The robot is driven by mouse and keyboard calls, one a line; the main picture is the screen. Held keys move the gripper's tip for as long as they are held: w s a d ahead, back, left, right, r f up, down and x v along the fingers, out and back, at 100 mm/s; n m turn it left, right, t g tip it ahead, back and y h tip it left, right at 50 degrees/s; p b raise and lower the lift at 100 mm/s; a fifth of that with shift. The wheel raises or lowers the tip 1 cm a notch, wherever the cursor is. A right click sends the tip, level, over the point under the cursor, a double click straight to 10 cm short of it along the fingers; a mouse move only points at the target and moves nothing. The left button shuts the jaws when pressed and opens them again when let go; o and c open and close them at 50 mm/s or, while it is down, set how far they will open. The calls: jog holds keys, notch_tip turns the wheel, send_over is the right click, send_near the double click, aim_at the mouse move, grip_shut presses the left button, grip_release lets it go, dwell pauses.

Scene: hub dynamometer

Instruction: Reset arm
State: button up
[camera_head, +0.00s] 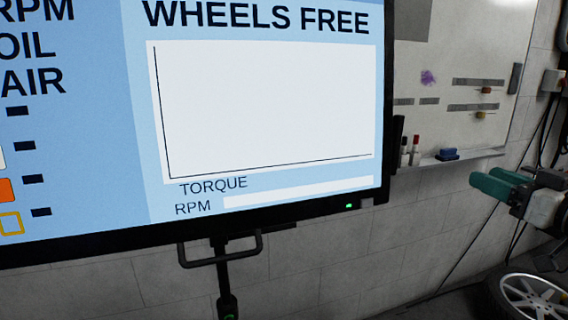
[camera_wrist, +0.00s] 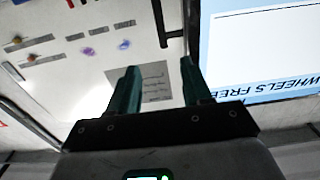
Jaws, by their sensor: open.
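My gripper (camera_head: 490,180) has two teal fingers and shows at the right edge of the head view, level with the lower part of the whiteboard and pointing left. In the wrist view my gripper (camera_wrist: 158,75) has its fingers spread apart, with nothing between them. Behind the fingers the wrist view shows the whiteboard and a paper sheet (camera_wrist: 155,82) on it. Part of my arm shows at the right edge of the head view; the rest is out of frame.
A large screen (camera_head: 262,105) reading "WHEELS FREE" fills the left of the head view, on a stand with a black handle (camera_head: 222,250). The whiteboard (camera_head: 450,40) has a ledge with markers (camera_head: 415,150) and a blue eraser (camera_head: 447,154). A wheel (camera_head: 530,298) is at lower right.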

jog(key=s+a+f+m+g+h, duration=0.1)
jog(key=s+a+f+g, duration=0.2)
jog(key=f, duration=0.7)
jog(key=s+a+f+m+g, duration=0.1)
jog(key=s+a+f+g, duration=0.15)
jog(key=f, duration=0.75)
jog(key=s+a+f+m+g+h, duration=0.15)
jog(key=s+a+f, duration=0.25)
jog(key=f, duration=0.7)
jog(key=s+a+f+g, duration=0.1)
jog(key=s+f+g, duration=0.2)
jog(key=s+f, duration=0.2)
jog(key=s+a+f+g+h, duration=0.1)
jog(key=s+f+g, duration=0.2)
jog(key=s, duration=0.9)
jog(key=s+f+g+h, duration=0.1)
jog(key=s+f+g, duration=0.2)
jog(key=s+f, duration=0.5)
jog(key=shift+s+a+f, duration=0.25)
jog(key=shift+s+a, duration=0.15)
jog(key=shift+s, duration=0.3)
